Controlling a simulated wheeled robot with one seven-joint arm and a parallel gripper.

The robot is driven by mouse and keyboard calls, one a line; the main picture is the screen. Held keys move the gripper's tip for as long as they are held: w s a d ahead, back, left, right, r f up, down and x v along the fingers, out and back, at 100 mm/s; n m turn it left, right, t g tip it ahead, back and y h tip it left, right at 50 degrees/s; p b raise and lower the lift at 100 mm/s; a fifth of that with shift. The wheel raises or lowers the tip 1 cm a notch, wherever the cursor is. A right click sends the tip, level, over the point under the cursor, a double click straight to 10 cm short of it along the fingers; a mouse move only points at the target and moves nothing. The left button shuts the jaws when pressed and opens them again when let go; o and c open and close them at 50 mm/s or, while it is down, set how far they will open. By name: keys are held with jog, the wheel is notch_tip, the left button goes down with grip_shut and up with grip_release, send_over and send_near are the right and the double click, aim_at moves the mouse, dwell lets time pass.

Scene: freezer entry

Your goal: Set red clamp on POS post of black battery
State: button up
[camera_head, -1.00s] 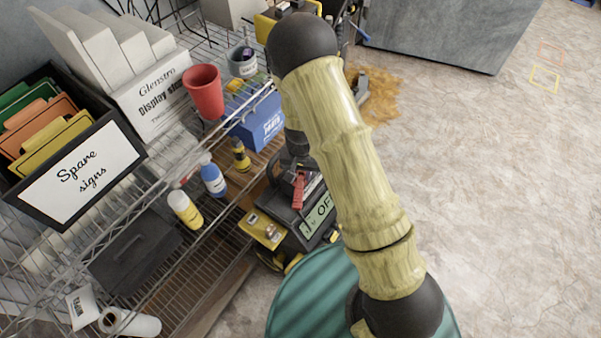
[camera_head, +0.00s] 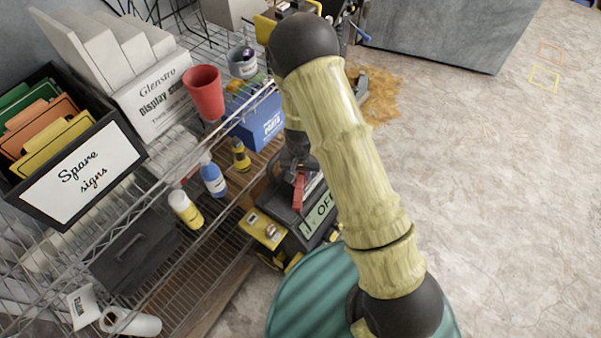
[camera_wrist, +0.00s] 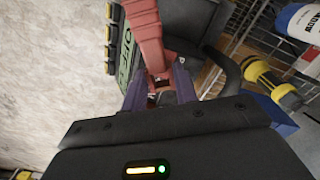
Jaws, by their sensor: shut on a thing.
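The red clamp (camera_wrist: 147,35) is between the two fingers of my gripper (camera_wrist: 159,88) in the wrist view, and the gripper is shut on it. In the head view the red clamp (camera_head: 298,192) shows just below my gripper (camera_head: 299,172), over a black unit (camera_head: 290,215) with a green label reading "OFF". In the wrist view, the dark casing (camera_wrist: 190,20) and green label (camera_wrist: 126,52) lie beyond the clamp. I cannot make out the battery's POS post or whether the clamp touches anything. My arm hides part of this area.
A wire shelf (camera_head: 185,270) stands to the left, with a blue box (camera_head: 262,122), a blue bottle (camera_head: 213,180), a yellow bottle (camera_head: 185,208) and a red cup (camera_head: 203,92). A green round top (camera_head: 305,300) is in front.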

jog(key=shift+f+b, duration=0.95)
jog(key=shift+f, duration=0.45)
jog(key=o, duration=1.2)
jog(key=shift+c, duration=0.2)
jog(key=shift+r, duration=0.15)
notch_tip(320, 180, up, 17)
jog(key=shift+p, duration=0.4)
jog(key=shift+r, duration=0.1)
jog(key=s+d+r+n+t+p, duration=0.1)
jog(key=s+d+r+p, duration=0.3)
jog(key=s+d+r, duration=0.8)
jog(key=shift+d+r+n+t+p, duration=0.3)
jog(key=shift+d+r+t+p, duration=0.1)
jog(key=shift+d+r+t, duration=0.35)
